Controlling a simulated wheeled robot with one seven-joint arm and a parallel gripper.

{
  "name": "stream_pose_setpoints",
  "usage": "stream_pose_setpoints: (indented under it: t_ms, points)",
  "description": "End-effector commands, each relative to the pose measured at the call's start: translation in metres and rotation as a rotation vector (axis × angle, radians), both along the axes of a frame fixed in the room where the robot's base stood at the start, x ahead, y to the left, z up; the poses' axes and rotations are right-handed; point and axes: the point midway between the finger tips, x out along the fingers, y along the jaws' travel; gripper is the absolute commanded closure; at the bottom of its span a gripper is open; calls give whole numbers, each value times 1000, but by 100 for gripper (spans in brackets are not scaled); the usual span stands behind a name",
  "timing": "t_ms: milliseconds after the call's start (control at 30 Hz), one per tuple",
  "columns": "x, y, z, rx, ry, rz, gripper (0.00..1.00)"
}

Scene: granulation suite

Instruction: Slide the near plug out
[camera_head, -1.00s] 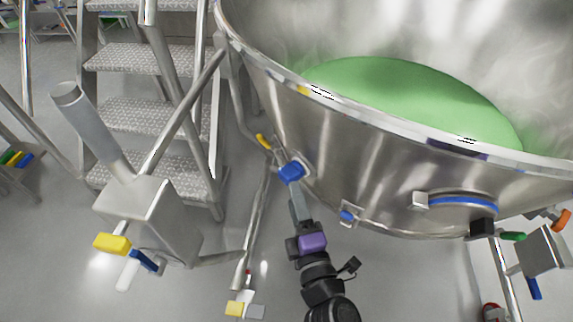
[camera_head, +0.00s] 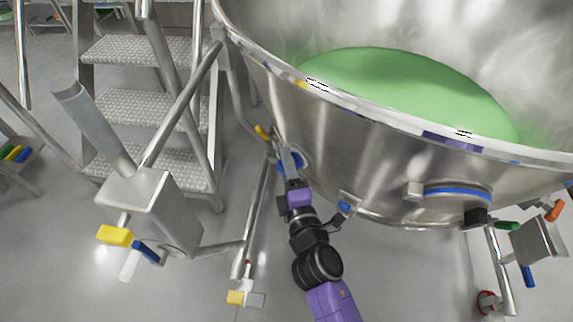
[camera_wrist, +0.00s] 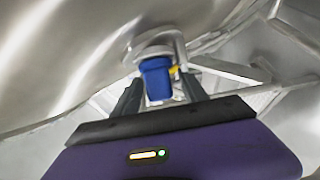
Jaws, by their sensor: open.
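A blue plug (camera_wrist: 156,78) sits in a round metal port on the wall of the large steel bowl (camera_head: 350,140). In the wrist view it lies between the two fingers of my gripper (camera_wrist: 158,92), which are open with a finger on each side of it. I cannot tell whether either finger touches it. In the head view my gripper (camera_head: 290,162) reaches up to this port and covers part of the plug (camera_head: 283,167). A second blue plug (camera_head: 345,207) sits lower on the bowl, to the right of my arm.
A grey box with a lever (camera_head: 150,215) and yellow and blue handles stands at left, before metal steps (camera_head: 150,110). A yellow handle (camera_head: 262,132) is just left of the port. A round blue-rimmed hatch (camera_head: 455,191) is at right. Green powder (camera_head: 410,90) fills the bowl.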

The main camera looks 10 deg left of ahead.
Motion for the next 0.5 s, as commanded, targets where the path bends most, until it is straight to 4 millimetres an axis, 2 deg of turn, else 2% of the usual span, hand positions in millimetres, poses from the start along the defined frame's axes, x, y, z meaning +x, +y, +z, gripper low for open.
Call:
stream_pose_setpoints:
  t_ms: [67,333,500]
  points:
    - [0,0,0,0,0,0,49]
    - [0,0,0,0,0,0,100]
    - [0,0,0,0,0,0,100]
